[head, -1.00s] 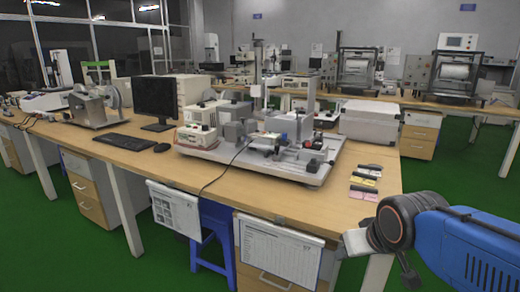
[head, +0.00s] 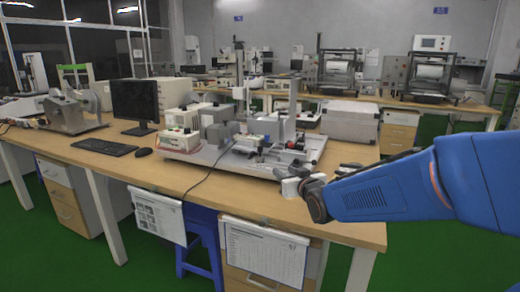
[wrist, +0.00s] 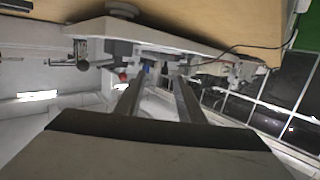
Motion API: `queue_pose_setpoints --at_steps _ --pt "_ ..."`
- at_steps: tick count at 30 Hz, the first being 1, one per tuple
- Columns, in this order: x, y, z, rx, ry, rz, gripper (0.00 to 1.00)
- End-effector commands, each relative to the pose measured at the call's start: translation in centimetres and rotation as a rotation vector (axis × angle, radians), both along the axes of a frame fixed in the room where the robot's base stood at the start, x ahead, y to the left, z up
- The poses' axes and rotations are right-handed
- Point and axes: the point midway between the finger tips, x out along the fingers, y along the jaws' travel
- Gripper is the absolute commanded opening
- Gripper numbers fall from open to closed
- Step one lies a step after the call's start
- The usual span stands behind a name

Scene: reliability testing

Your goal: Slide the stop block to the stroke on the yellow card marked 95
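My gripper (head: 291,187) is at the right front corner of the grey test rig's base plate (head: 205,155), above the bench. In the wrist view its two fingers (wrist: 160,78) are apart with nothing between them, pointing toward the rig, which looks upside down there. The rig carries grey and white blocks, a post and small dark parts; I cannot tell which is the stop block.
A monitor (head: 136,101), keyboard (head: 104,146) and mouse (head: 144,152) are left of the rig. A grey box (head: 350,119) stands behind it. A black cable (head: 202,182) runs over the bench's front edge. Bare wood (head: 240,197) lies in front of the rig.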

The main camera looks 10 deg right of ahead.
Motion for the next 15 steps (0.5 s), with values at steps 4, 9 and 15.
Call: queue_pose_setpoints --at_steps 4,9,15 --pt "2.1 1.0 0.9 0.020 -0.098 0.031 0.35" --pt "3.0 1.5 1.5 0.030 -0.152 0.048 0.35" --pt "4.3 1.8 1.5 0.031 -0.156 0.049 0.35"
